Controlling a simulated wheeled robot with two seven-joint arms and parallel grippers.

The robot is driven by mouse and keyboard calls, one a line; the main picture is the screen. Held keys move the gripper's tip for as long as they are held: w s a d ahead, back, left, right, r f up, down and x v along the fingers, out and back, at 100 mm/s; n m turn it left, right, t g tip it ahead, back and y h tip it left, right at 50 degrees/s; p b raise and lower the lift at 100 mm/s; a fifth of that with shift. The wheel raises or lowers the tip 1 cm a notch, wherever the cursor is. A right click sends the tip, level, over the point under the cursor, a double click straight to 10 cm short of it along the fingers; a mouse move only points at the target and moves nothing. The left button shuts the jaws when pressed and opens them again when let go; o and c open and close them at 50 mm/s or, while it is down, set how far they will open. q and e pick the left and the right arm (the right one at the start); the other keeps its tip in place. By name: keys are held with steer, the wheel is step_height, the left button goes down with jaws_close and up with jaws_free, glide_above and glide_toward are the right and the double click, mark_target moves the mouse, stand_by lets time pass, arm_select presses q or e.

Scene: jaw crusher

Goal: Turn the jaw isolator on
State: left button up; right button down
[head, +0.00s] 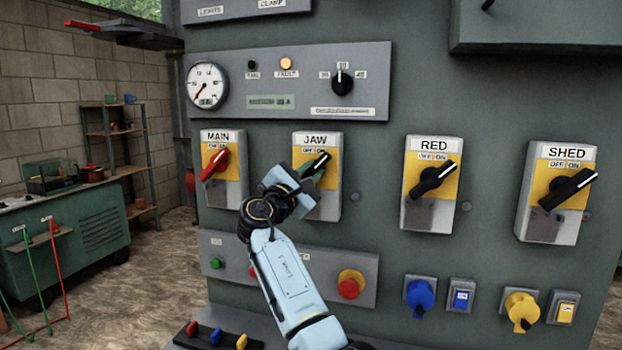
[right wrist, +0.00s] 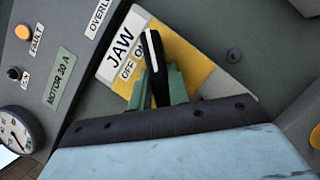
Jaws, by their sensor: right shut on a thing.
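The JAW isolator (head: 325,207) is a grey box with a yellow plate and OFF and ON labels, on the green panel. Its black handle (head: 321,160) slants up to the right, its tip by the ON label. In the right wrist view the handle (right wrist: 151,50) has a white stripe and its tip partly covers the ON label. My right gripper (head: 309,176) is shut on this handle, with its green fingers (right wrist: 158,90) on either side. The handle's lower part is hidden by the gripper. My left gripper is not in view.
The MAIN isolator (head: 219,191), with a red handle, is to the left. The RED isolator (head: 431,213) and SHED isolator (head: 549,228), with black handles, are to the right. A gauge panel (head: 300,98) is above. A button strip (head: 325,283) is below, partly behind my arm.

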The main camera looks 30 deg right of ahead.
steer(key=shift+m, duration=0.4)
steer(key=c, duration=1.3)
jaws_free()
steer(key=v, duration=1.3)
steer(key=shift+a, duration=0.25)
